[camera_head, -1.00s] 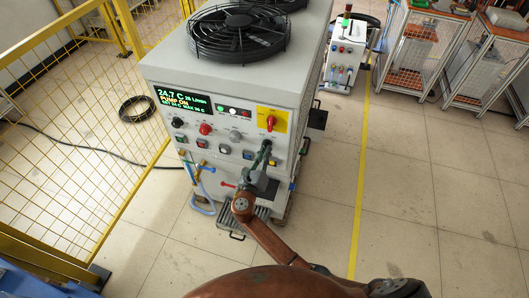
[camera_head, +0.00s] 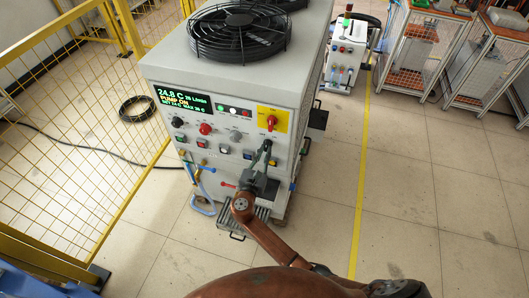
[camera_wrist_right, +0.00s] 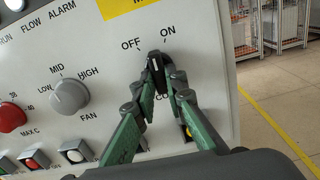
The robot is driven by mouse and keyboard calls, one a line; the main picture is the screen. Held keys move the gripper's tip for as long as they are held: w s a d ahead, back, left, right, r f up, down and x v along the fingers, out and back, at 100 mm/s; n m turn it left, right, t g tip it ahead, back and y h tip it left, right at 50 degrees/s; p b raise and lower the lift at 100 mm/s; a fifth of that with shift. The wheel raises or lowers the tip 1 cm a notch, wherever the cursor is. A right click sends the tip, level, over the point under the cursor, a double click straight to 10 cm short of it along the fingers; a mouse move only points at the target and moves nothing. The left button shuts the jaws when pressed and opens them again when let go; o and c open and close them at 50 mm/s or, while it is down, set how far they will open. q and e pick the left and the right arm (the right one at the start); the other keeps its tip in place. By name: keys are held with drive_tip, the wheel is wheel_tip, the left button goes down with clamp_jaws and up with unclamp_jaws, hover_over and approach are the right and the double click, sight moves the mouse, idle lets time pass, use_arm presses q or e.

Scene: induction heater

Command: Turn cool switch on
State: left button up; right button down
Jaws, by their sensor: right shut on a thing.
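The grey cabinet's cool switch is a black knob (camera_wrist_right: 154,65) with a pale pointer line, below the printed words OFF and ON, in the right wrist view. My right gripper (camera_wrist_right: 160,68) has its green-sided fingers closed on this knob from both sides. The fingers partly cover the knob and the label under it, and I cannot tell exactly where the pointer stands. In the head view my right gripper (camera_head: 266,147) is at the right part of the front panel, and its tips hide the knob. My left gripper is in neither view.
The grey fan knob (camera_wrist_right: 69,97) is left of the fingers, with push switches (camera_wrist_right: 76,151) below. A red knob on a yellow plate (camera_head: 270,121) is just above. Hoses (camera_head: 202,190) hang at the lower left.

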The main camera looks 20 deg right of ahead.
drive_tip(key=m+b, duration=0.1)
drive_tip(key=m, duration=0.4)
drive_tip(key=shift+a+f+b, duration=0.1)
drive_tip(key=shift+a+b, duration=0.05)
drive_tip(key=shift+b, duration=0.2)
drive_tip(key=shift+m, duration=0.3)
drive_tip(key=c, duration=2)
unclamp_jaws()
drive_tip(key=shift+o, duration=0.2)
drive_tip(key=v, duration=1.2)
drive_tip(key=shift+w, duration=0.1)
